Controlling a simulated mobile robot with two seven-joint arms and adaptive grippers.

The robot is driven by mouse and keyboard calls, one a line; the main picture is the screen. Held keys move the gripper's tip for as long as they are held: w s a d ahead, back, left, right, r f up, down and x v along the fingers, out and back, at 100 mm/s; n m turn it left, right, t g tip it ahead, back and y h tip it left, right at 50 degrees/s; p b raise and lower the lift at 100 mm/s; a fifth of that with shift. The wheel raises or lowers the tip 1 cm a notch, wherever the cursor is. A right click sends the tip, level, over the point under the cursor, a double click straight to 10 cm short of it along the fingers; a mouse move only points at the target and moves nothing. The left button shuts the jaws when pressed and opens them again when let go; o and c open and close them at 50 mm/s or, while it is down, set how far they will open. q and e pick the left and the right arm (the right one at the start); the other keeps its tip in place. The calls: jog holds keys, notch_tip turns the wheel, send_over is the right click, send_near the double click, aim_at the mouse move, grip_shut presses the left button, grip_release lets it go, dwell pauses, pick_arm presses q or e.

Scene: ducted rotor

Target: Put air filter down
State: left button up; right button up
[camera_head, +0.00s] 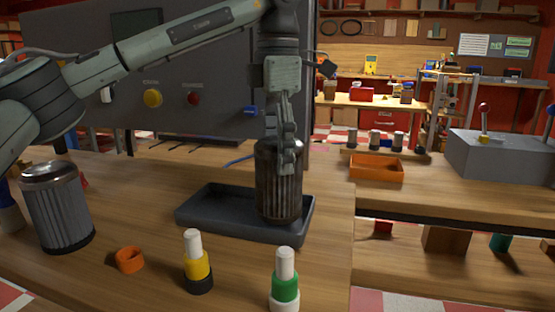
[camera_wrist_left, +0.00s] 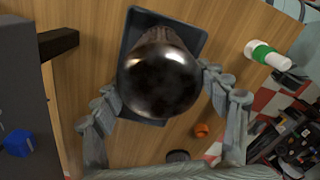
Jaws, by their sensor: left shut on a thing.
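A dark brown, ribbed air filter (camera_head: 280,185) with a metal top stands upright over the right part of a shallow dark grey tray (camera_head: 190,213). I cannot tell whether its base touches the tray floor. My left gripper (camera_head: 286,150) comes down from above and is shut on the upper part of this filter. In the left wrist view the filter's round shiny top (camera_wrist_left: 160,80) sits between the two fingers, with the tray (camera_wrist_left: 135,25) behind it. A second, cleaner grey filter (camera_head: 58,207) stands on the bench at the left. My right gripper is not in view.
An orange ring (camera_head: 129,260), a yellow-banded bottle (camera_head: 197,265) and a green-banded bottle (camera_head: 285,285) stand in front of the tray. A grey panel (camera_head: 200,90) rises behind. An orange bin (camera_head: 376,168) sits to the right. Bare bench lies between the ring and tray.

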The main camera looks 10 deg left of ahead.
pick_arm(q)
jog(key=shift+f, duration=0.75)
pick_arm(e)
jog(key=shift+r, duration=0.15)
pick_arm(q)
jog(key=shift+f, duration=0.1)
jog(key=o, duration=1.1)
notch_tip(320, 180, up, 8)
jog(key=shift+p, duration=0.55)
notch_tip(320, 180, up, 3)
jog(key=shift+f+p, duration=0.1)
jog(key=shift+p, duration=0.35)
jog(key=shift+r, duration=0.75)
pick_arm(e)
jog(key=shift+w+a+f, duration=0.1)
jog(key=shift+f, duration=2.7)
